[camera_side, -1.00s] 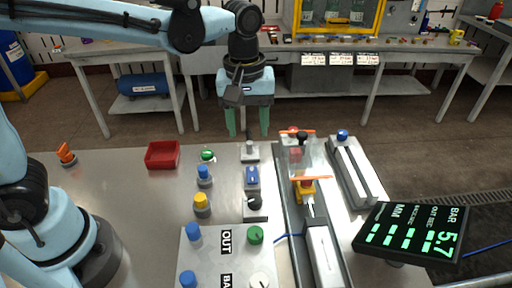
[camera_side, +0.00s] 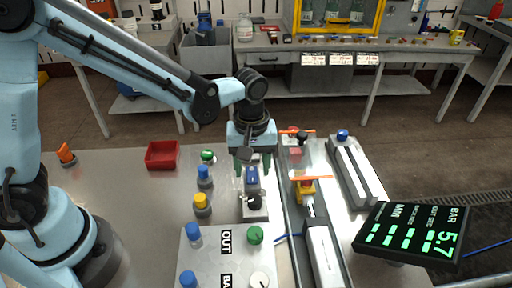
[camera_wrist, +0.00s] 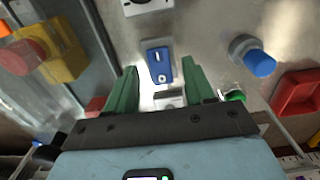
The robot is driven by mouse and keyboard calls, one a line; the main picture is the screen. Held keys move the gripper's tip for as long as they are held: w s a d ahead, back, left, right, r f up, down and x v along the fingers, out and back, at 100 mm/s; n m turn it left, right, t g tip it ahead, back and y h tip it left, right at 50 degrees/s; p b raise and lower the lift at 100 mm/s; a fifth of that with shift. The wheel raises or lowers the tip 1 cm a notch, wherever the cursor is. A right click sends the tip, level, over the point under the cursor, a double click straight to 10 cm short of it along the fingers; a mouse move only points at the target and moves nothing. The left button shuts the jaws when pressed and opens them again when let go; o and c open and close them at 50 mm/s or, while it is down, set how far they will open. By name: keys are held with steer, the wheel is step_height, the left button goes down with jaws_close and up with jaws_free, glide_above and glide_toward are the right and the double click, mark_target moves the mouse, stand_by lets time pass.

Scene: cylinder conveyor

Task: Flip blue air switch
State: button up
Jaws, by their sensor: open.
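The blue air switch (camera_side: 252,175) is a small blue rocker on a grey mount in the row of controls left of the conveyor. In the wrist view the blue switch (camera_wrist: 159,65) lies ahead of and between my fingertips, with clear metal surface around it. My gripper (camera_side: 254,166) is above the back end of the switch row, with its green fingers pointing down. In the wrist view my gripper (camera_wrist: 159,74) is open and empty. The fingers appear apart from the switch; their exact height over it is hard to tell.
Blue (camera_side: 204,172), yellow (camera_side: 202,203) and green (camera_side: 208,156) buttons stand to the left. A black knob (camera_side: 254,202) sits in front of the switch. The conveyor (camera_side: 322,240) with orange-topped valves runs close on the right. A red tray (camera_side: 162,155) lies at back left.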

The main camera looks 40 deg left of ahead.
steer(key=shift+f, duration=0.6)
steer(key=shift+c, duration=0.4)
jaws_close()
steer(key=shift+w+a+g+h, duration=0.3)
steer(key=shift+g+h, duration=0.5)
steer(key=shift+w+a+f+g+h, duration=0.1)
steer(key=shift+w+a+g+h, duration=0.05)
steer(key=shift+g+h, duration=0.85)
steer(key=shift+o, duration=0.4)
jaws_free()
